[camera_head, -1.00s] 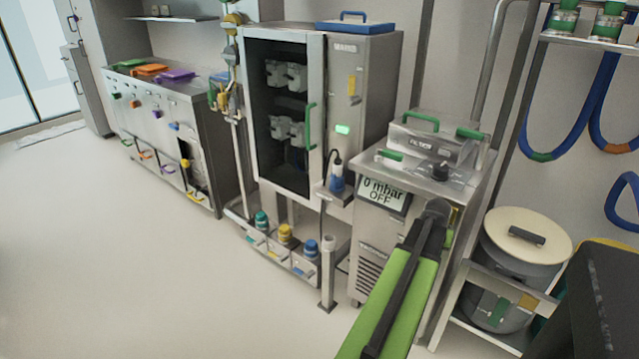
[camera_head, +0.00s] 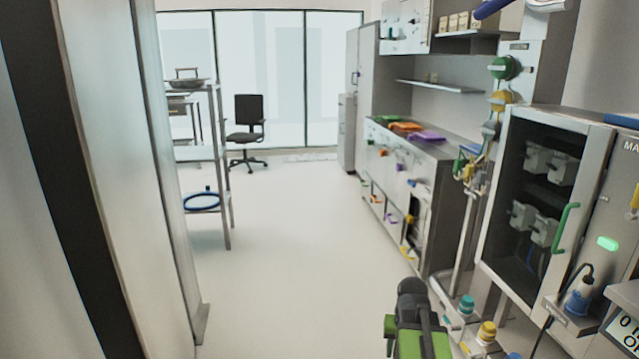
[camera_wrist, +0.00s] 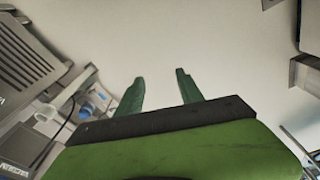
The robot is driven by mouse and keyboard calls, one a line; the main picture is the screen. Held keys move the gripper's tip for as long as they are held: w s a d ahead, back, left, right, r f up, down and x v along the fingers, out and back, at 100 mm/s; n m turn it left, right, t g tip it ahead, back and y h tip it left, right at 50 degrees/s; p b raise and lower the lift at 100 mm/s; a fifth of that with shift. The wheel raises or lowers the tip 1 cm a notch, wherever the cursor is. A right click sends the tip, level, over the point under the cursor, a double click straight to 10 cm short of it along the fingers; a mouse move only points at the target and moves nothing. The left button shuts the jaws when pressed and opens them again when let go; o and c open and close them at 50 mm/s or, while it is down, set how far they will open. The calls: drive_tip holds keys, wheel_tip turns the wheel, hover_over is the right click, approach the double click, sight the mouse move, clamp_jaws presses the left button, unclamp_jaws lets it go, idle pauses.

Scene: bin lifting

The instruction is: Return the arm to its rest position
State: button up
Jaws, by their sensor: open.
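My gripper (camera_wrist: 160,84) shows in the wrist view with its two green fingers spread apart. Nothing is between the fingers; pale floor shows behind them. In the head view my green and black arm (camera_head: 420,335) is at the bottom, right of the middle, and the fingertips cannot be made out there. The arm is in front of the floor, close to the bottle caps at the foot of the cabinet.
A glass-fronted cabinet (camera_head: 532,205) stands at the right. A steel counter (camera_head: 425,165) runs along the right wall. A grey panel (camera_head: 125,180) is close at the left, with a shelf rack (camera_head: 222,165) beyond. An office chair (camera_head: 245,128) is far back. The middle floor (camera_head: 285,240) is clear.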

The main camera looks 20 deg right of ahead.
drive_tip(key=w+a+r+n+g+p, duration=0.15)
drive_tip(key=a+n, duration=0.45)
drive_tip(key=a, duration=2.2)
wheel_tip(320, 180, up, 20)
drive_tip(key=p, duration=2)
drive_tip(key=shift+d+y, duration=0.3)
drive_tip(key=shift+d, duration=0.1)
drive_tip(key=shift+f+t, duration=0.1)
drive_tip(key=shift+t, duration=0.15)
